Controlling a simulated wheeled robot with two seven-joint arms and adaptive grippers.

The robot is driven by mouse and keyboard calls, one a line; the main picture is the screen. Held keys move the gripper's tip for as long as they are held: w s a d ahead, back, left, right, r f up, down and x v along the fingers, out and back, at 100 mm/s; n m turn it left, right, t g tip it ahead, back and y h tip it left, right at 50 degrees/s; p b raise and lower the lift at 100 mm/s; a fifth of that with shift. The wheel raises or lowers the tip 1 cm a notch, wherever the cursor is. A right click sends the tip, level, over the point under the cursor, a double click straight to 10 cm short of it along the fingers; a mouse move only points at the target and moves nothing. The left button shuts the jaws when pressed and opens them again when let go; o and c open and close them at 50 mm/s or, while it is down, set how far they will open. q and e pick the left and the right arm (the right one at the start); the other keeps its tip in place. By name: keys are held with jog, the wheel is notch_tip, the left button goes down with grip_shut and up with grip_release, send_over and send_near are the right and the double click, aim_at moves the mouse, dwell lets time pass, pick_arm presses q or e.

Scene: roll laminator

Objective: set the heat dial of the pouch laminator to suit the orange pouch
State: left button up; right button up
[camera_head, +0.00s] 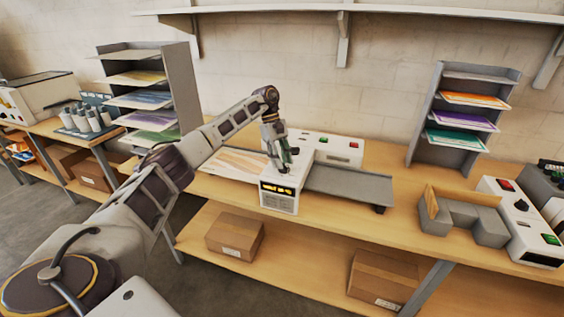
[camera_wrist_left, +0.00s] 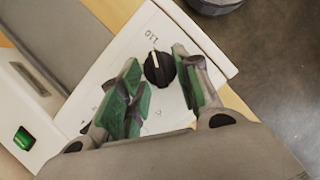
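The pouch laminator (camera_head: 323,147) stands on the wooden bench, with a small lit display on its near end. Its black heat dial (camera_wrist_left: 158,69) shows in the left wrist view; the white pointer mark is on the side near the printed "110", and other markings are partly hidden. My left gripper (camera_head: 283,163) is over the dial; in the wrist view its green-padded fingers (camera_wrist_left: 163,83) are apart, one on each side of the dial. I cannot tell whether they touch it. A pale orange-striped sheet (camera_head: 237,161) lies on the laminator's left side. My right gripper is out of view.
A grey tray (camera_head: 350,184) extends right of the laminator. Racks of coloured sheets stand left (camera_head: 178,85) and right (camera_head: 440,115); the right one holds an orange sheet (camera_head: 474,99). A grey fixture (camera_head: 465,218) and another machine (camera_head: 520,220) stand farther right.

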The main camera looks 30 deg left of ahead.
pick_arm(q)
jog(key=v, duration=1.1)
jog(key=shift+w+a, duration=0.1)
dwell(0.5)
